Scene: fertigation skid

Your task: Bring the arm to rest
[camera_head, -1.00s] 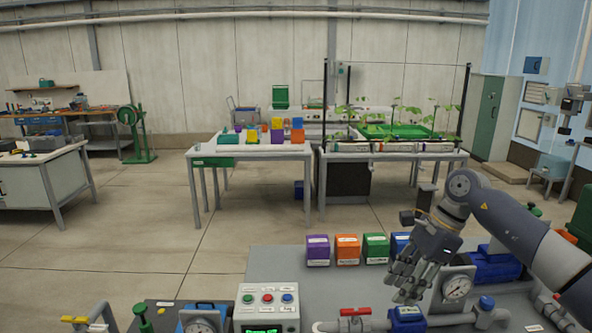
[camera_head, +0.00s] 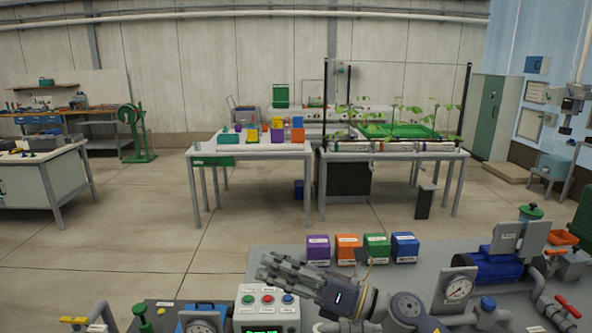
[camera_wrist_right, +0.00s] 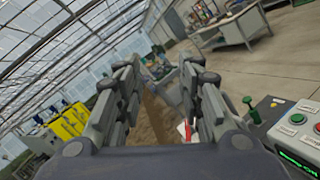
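My right arm comes in from the bottom edge of the head view. The control box also shows at the right edge of that view (camera_wrist_right: 300,130). The hand and wrist hide part of the skid behind them. My left gripper is not in view.
Purple (camera_head: 318,249), orange (camera_head: 347,249), green (camera_head: 376,248) and blue (camera_head: 404,247) boxes stand on the grey skid top (camera_head: 280,262) behind the hand. A pressure gauge (camera_head: 458,288) and a blue pump (camera_head: 500,265) are to the right. Another gauge (camera_head: 201,325) is left of the control box.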

